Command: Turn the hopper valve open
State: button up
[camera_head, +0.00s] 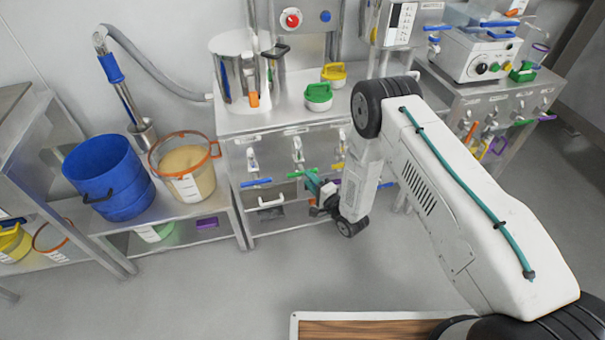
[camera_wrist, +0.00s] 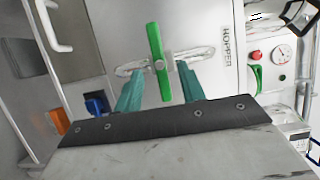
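The hopper valve has a green bar handle (camera_wrist: 158,62) on a pale pipe fitting, beside a panel label reading HOPPER (camera_wrist: 228,47). The handle lies crosswise to the fitting. In the head view the green handle (camera_head: 303,173) shows low on the steel cabinet front, partly hidden by my gripper. My gripper (camera_wrist: 160,75) is open, with one teal finger on each side of the handle's lower half. Gaps show between the fingers and the handle. In the head view my gripper (camera_head: 316,188) is at the cabinet front, partly hidden by my wrist.
A blue-handled valve (camera_head: 256,182) is left of the green one on the cabinet (camera_head: 285,135). A white drawer handle (camera_head: 271,202) is below. A blue bucket (camera_head: 108,178) and a tub of powder (camera_head: 186,172) stand on the left bench.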

aim_at(303, 175)
jog(key=shift+x, duration=2.35)
grip_shut()
jog(key=n+g+h, duration=0.1)
jog(key=n, duration=0.3)
jog(key=shift+h, duration=0.3)
jog(key=n+h, duration=0.2)
jog(key=n, duration=0.1)
jog(key=shift+n, duration=0.3)
jog(key=n+h, duration=0.2)
jog(key=n, duration=0.1)
jog(key=shift+d+n+h, duration=0.1)
jog(key=shift+n+h, duration=1)
jog(key=shift+n, duration=0.4)
jog(key=shift+f, duration=0.1)
